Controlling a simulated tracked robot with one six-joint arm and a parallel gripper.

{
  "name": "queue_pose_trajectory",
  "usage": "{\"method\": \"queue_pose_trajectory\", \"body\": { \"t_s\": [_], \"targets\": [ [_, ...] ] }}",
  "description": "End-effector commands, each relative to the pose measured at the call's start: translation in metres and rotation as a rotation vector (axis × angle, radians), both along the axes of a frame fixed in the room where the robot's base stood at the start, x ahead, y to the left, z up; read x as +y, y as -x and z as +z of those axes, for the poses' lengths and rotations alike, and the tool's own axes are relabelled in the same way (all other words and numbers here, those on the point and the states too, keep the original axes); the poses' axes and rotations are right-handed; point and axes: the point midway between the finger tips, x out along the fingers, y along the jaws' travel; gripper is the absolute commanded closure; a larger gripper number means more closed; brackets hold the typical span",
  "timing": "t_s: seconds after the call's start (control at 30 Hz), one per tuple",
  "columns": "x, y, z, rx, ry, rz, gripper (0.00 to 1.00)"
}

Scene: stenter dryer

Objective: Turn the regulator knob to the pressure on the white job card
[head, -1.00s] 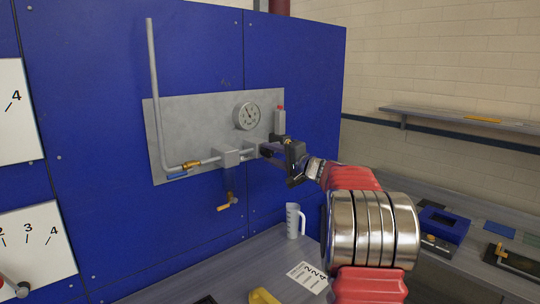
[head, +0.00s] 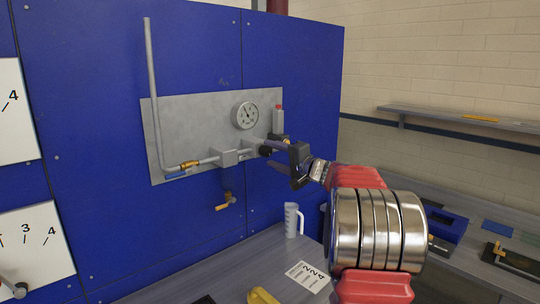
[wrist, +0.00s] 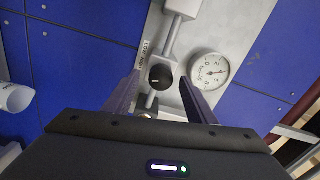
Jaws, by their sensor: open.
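The black regulator knob (wrist: 161,77) has a pale mark that lies roughly left-right in the wrist view. In the head view the knob (head: 265,151) sits on the pipe run on the grey panel. My gripper (wrist: 160,79) is open and empty, one finger either side of the knob in the wrist view. In the head view my gripper (head: 279,157) is just right of the knob. The round pressure gauge (head: 245,115) is above the knob; its needle is too small to read surely. The white job card (head: 307,276) lies on the bench, its figures seen slanted.
A white jug (head: 292,220) stands on the bench below the panel. A brass valve with a blue handle (head: 183,168) is on the pipe at left. A small bottle with a red top (head: 278,120) is right of the gauge. A yellow object (head: 262,296) lies at the front.

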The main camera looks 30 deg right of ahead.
Motion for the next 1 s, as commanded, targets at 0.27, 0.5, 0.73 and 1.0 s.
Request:
{"method": "queue_pose_trajectory", "body": {
  "t_s": [0.27,0.5,0.73,1.0],
  "targets": [
    [-0.008,0.048,0.0,0.0,0.0,-0.003,0.49],
    [-0.013,0.089,-0.001,0.0,0.0,-0.004,0.49],
    [-0.017,0.113,-0.001,0.001,0.0,-0.003,0.49],
    [-0.017,0.117,-0.001,0.002,0.0,-0.002,0.49]
  ]
}}
